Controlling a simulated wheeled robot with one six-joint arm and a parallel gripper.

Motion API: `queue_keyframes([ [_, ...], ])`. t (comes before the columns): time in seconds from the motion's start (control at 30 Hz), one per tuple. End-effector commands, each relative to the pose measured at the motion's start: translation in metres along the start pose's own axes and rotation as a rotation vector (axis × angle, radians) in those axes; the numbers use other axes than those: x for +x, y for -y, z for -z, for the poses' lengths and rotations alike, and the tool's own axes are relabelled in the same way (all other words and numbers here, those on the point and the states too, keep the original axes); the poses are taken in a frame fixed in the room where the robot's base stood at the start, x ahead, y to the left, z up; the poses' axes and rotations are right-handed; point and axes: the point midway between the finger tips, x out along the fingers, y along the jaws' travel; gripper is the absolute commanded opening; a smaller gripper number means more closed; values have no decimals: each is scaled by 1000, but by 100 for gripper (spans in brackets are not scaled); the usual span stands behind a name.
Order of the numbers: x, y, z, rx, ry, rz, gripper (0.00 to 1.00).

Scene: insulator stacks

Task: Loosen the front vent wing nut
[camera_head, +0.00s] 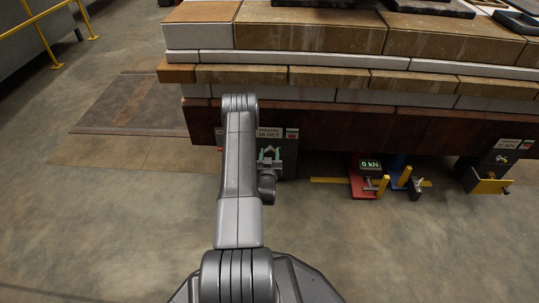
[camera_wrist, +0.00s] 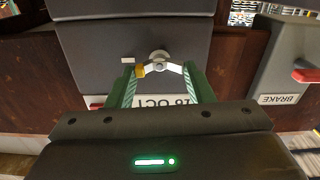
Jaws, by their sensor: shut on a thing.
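A wing nut (camera_wrist: 158,58) with a round silver hub and two short wings, one with a yellowish end, sits on a dark grey box face (camera_wrist: 90,55) in the wrist view. My gripper (camera_wrist: 158,70) has its two green fingers on either side of the wings, shut on them. A date plate (camera_wrist: 180,100) is partly hidden behind the fingers and shows upside down. In the head view my gripper (camera_head: 269,155) is at the dark box under the stack, below the date plate (camera_head: 269,133). The wing nut cannot be made out there.
In the wrist view a box labelled BRAKE (camera_wrist: 280,99) with a red lever (camera_wrist: 306,76) stands to the right. In the head view a red stand with a 0 kN display (camera_head: 370,165), a blue stand (camera_head: 397,172) and yellow posts stand right. The floor at left is clear.

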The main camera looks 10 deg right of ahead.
Motion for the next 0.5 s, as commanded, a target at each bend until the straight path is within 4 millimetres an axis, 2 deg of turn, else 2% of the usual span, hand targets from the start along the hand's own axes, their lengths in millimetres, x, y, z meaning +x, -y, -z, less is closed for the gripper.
queue_keyframes([
  [0.5, -1, 2, -1, -433, 1, 0, 24],
])
